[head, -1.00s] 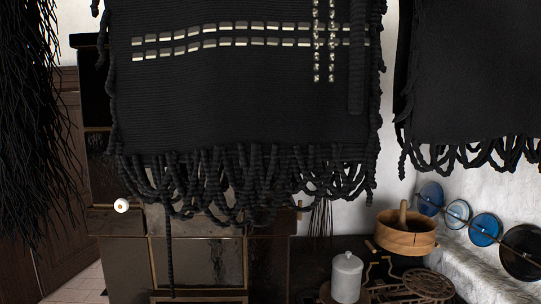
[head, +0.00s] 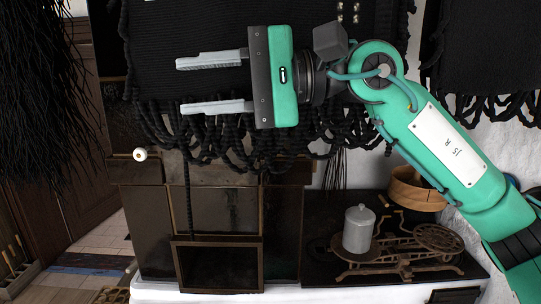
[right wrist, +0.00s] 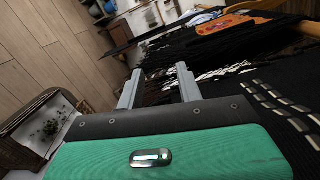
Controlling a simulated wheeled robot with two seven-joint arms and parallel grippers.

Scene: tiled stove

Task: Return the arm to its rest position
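My right arm (head: 440,140) comes in from the right edge of the head view, green with a white label. Its right gripper (head: 212,83) points left, with two grey fingers spread wide and nothing between them. It shows in front of a black fringed cloth (head: 165,120) that hangs over the stove. In the right wrist view the same gripper (right wrist: 158,88) has its fingers apart, with the black cloth (right wrist: 235,85) to the right of and beyond them. I cannot tell whether the fingers touch the cloth. My left gripper is not in view.
The dark tiled stove (head: 205,205) has an open square niche (head: 218,268) below. On a dark top to its right stand a metal canister (head: 358,230), a scale (head: 405,248) and a wooden bowl (head: 415,188). A second black cloth (head: 480,60) hangs at right. Black strands (head: 40,90) hang at left.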

